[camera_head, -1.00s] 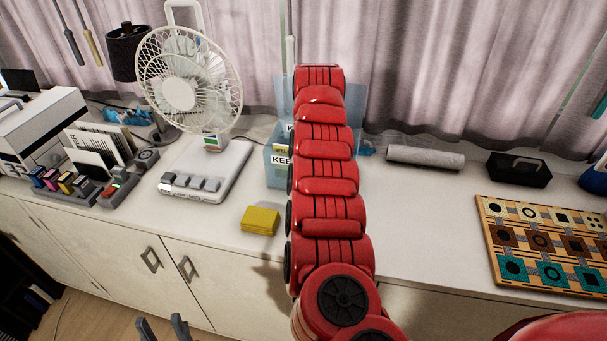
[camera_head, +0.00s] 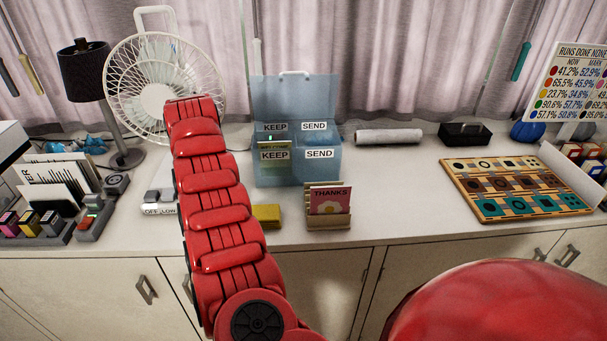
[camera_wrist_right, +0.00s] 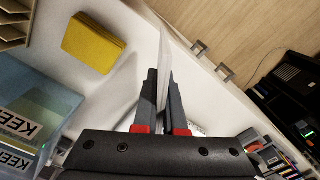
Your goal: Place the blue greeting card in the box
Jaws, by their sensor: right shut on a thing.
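The box (camera_head: 263,177) is light blue and see-through, with KEEP and SEND compartments and a raised back panel. It stands on the counter; a yellow-green item shows in its KEEP side. In the right wrist view, part of the box (camera_wrist_right: 50,95) is at the left. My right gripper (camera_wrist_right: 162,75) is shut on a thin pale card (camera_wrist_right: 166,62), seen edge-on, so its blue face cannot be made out. It is held over the counter near the front edge, apart from the box. In the head view my right arm hides this gripper and card. My left gripper is out of view.
A wooden holder (camera_head: 329,222) with a pink THANKS card (camera_head: 331,200) stands before the box. A yellow block (camera_head: 266,215) lies left of it. The fan (camera_head: 150,92) is behind my arm. A patterned board (camera_head: 515,188) lies right; the counter between is clear.

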